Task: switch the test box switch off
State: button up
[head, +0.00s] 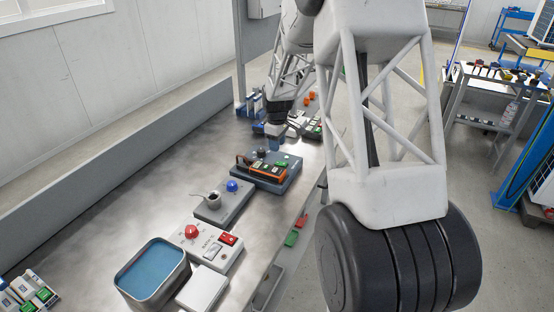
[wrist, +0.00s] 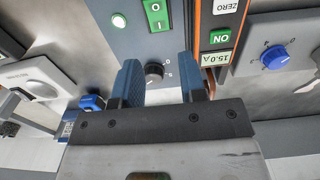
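The grey-blue test box (head: 282,184) stands on the bench, with an orange-edged meter (head: 258,169) on it. In the wrist view, the box face (wrist: 112,48) carries a black rotary knob (wrist: 154,72) with small marks, a green rocker switch (wrist: 156,14) marked O and I, and a lit green lamp (wrist: 118,20). I cannot tell which is the named switch, nor the rocker's position. My gripper (wrist: 159,64) is open and empty, its blue fingers either side of the knob in the picture; contact is unclear. In the head view, my gripper (head: 276,143) is at the box's far end.
Nearer on the bench are a grey box with a blue knob (head: 232,186), a white box with a red knob (head: 191,231), and a blue-filled tin (head: 153,274). More small devices (head: 310,125) stand beyond. My arm hides part of the right side.

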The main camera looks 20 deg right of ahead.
aim_at(277, 162)
jog(key=shift+f, duration=3.7)
